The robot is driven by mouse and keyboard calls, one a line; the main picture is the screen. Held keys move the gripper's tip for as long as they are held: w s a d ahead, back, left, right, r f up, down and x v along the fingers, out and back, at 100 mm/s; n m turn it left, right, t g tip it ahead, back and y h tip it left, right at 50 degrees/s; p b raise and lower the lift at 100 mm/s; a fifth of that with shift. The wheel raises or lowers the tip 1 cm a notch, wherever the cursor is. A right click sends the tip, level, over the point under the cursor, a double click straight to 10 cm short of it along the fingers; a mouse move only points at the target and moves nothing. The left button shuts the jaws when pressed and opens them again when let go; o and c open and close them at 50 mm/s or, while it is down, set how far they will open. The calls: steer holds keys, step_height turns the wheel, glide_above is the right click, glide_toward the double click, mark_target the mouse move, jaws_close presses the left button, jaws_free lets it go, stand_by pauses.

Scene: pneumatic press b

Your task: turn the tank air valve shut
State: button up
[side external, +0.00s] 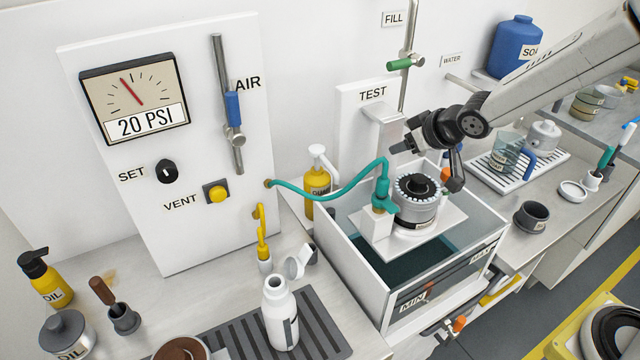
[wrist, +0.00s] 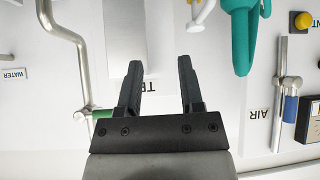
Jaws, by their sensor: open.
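The valve marked AIR is on the white panel in the side view, on a vertical metal pipe. Its blue handle (side external: 233,106) points up, along the pipe. The handle also shows at the right of the wrist view (wrist: 290,107), where the labels are upside down. A teal hose (side external: 330,194) runs from the panel to a teal fitting on the open tank (side external: 362,258). My gripper (wrist: 160,68) is open and empty in front of the TEST panel. In the side view it is above the tank, well right of the AIR handle, and its fingertips are hard to make out.
A pot-like black-and-grey fixture (side external: 416,201) stands on the tank's white plate below my gripper. A green-handled FILL valve (side external: 405,63) is on the wall pipe. A yellow pump bottle (side external: 317,184) and a white bottle (side external: 279,312) stand nearby. The gauge (side external: 134,96) reads 20 PSI.

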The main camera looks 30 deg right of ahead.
steer(key=w+a+r+n+t+y, duration=0.25)
steer(key=w+a+r, duration=0.2)
steer(key=w, duration=0.35)
steer(key=n+g+y, duration=0.7)
steer(key=n+y, duration=0.3)
steer(key=y, duration=0.4)
glide_toward(234, 116)
steer(key=w+a+r, duration=0.1)
steer(key=w+a, duration=0.1)
steer(key=shift+w+a+n+g, duration=0.25)
steer(key=shift+a+n+g, duration=0.4)
steer(key=shift+a+n, duration=0.1)
steer(key=shift+a, duration=0.15)
steer(key=w+a, duration=0.1)
steer(key=a, duration=0.6)
steer(key=shift+w, duration=0.25)
steer(key=shift+a, duration=0.15)
jaws_close()
